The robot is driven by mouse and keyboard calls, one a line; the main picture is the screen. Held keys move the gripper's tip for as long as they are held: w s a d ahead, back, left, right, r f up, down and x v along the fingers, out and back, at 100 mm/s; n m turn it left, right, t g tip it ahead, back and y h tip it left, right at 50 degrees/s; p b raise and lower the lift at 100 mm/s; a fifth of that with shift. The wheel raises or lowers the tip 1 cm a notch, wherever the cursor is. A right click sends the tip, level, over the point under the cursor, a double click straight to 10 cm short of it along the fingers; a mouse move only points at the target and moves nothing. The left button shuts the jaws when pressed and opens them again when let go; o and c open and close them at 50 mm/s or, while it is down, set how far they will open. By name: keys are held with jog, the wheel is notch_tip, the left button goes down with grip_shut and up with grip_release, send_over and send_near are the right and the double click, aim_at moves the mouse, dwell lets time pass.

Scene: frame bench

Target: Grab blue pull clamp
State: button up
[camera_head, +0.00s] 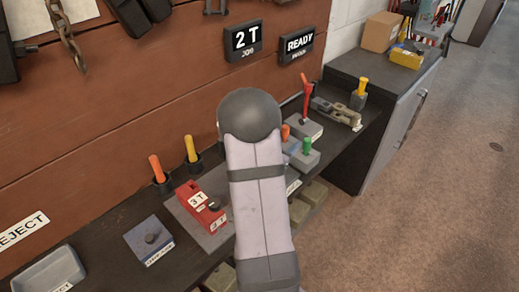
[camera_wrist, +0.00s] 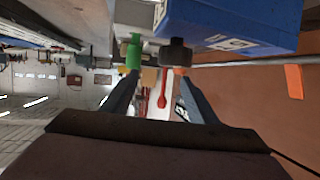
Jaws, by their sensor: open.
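In the wrist view a blue block (camera_wrist: 232,22) with a white label fills the upper right, close to the camera. A dark round knob (camera_wrist: 175,54) sits at its lower left edge. My gripper (camera_wrist: 158,82) is open, its two fingers apart below the knob, with nothing visibly held between them. In the head view my arm hides the gripper. A small patch of blue (camera_head: 291,146) shows just right of my arm, beside a green handle (camera_head: 307,145). A grey-blue block (camera_head: 148,240) with a dark knob stands at the front left.
A red lever (camera_head: 305,97) and a metal clamp (camera_head: 337,112) are further right. A grey tray (camera_head: 50,273) lies lower left.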

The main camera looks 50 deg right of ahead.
jog(key=shift+n+t+y, duration=0.3)
jog(key=shift+n+y, duration=0.1)
jog(key=shift+n, duration=0.1)
jog(key=a, duration=0.1)
jog(key=a+f, duration=0.1)
jog(key=a, duration=0.1)
jog(key=a+f, duration=0.1)
jog(key=a, duration=0.1)
jog(key=shift+a+f+p, duration=0.2)
jog(key=shift+p, duration=0.15)
jog(key=shift+p+x, duration=0.65)
jog(key=shift+x, duration=3.05)
jog(key=shift+c, duration=0.6)
grip_shut()
jog(key=shift+d+r, duration=0.1)
jog(key=shift+r, duration=0.1)
